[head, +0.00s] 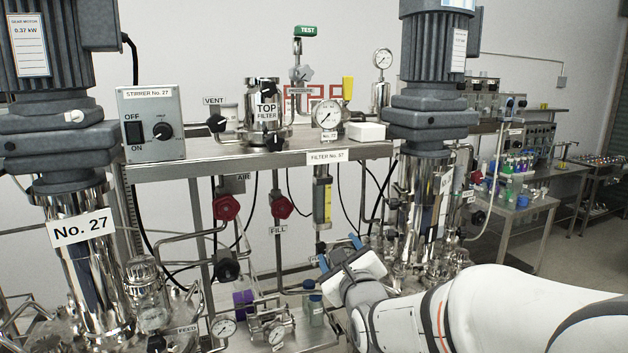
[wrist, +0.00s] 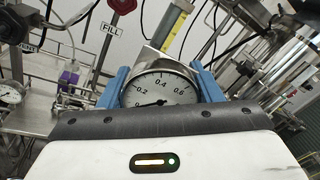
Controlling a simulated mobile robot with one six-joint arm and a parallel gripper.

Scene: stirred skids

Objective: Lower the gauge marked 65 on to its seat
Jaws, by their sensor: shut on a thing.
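My gripper (head: 339,252) is at the lower middle of the head view, its blue fingers pointing up and left. In the wrist view my gripper (wrist: 160,84) is shut on a round gauge (wrist: 158,93), one blue finger on each side. The gauge has a white dial with black numbers and a metal case. It looks tilted in the wrist view. Its 65 mark cannot be read, and its lower part is hidden behind the gripper body.
A steel shelf (head: 250,165) carries the top filter (head: 263,112) and another gauge (head: 327,116). A yellow-edged sight tube (head: 323,202) and red FILL valve (head: 281,207) are close behind my gripper. A motor column (head: 430,90) stands to the right. Small gauges (head: 223,326) sit low left.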

